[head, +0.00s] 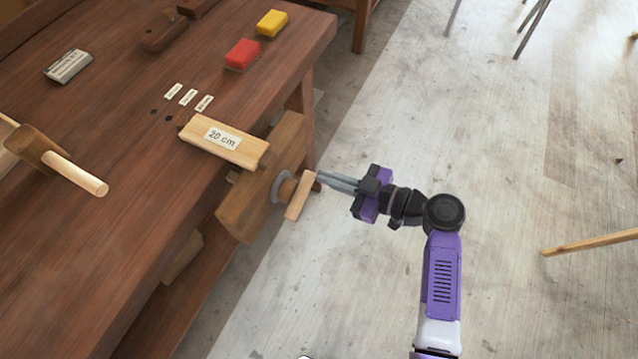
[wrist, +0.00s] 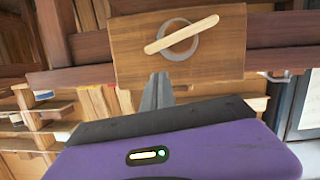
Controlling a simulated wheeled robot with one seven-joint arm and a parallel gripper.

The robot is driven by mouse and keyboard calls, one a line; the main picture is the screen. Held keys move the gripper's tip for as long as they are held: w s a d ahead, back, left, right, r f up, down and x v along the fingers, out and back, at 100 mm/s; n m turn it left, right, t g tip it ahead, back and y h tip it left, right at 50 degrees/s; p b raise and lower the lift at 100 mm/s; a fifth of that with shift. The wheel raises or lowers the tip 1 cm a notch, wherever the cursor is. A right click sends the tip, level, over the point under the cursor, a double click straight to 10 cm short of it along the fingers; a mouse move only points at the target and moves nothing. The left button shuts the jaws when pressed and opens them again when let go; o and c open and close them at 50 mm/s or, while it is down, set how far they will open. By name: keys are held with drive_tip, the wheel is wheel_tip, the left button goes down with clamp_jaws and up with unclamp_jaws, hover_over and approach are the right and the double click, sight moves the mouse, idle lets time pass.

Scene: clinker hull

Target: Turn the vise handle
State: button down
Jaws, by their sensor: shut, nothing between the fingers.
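The vise handle (head: 300,196) is a light wooden bar on the outer face of the vise's brown wooden jaw (head: 238,213). In the wrist view the handle (wrist: 181,34) lies tilted, its right end higher, across a grey ring on the jaw (wrist: 125,60). My gripper (head: 322,178) is shut and empty, its grey fingers pointing left at the handle. In the head view the fingertips are close beside the handle's upper end; I cannot tell whether they touch it. In the wrist view the fingertips (wrist: 159,76) show below the handle.
A wooden block labelled "20 cm" (head: 223,142) lies at the bench edge by the vise. The workbench (head: 100,240) also bears a red block (head: 242,54), a yellow block (head: 271,23) and a mallet (head: 60,165). The floor (head: 520,190) around my arm is mostly clear.

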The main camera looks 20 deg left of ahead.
drive_tip(key=b+v, duration=0.1)
drive_tip(key=v, duration=0.5)
drive_tip(key=n+b, duration=0.2)
drive_tip(key=b, duration=1.2)
hover_over(294, 193)
drive_tip(key=w+d, duration=0.1)
drive_tip(key=d, duration=0.4)
drive_tip(key=shift+t, duration=0.4)
drive_tip(key=shift+w+a+f, duration=0.1)
drive_tip(key=shift+w+f, duration=0.2)
drive_tip(key=shift+f, duration=0.45)
drive_tip(key=shift+w+a+f, duration=0.1)
drive_tip(key=shift+w+f, duration=0.15)
drive_tip(key=shift+f, duration=0.5)
drive_tip(key=shift+w+a+f, duration=0.1)
drive_tip(key=shift+w+f, duration=0.2)
drive_tip(key=shift+f, duration=0.45)
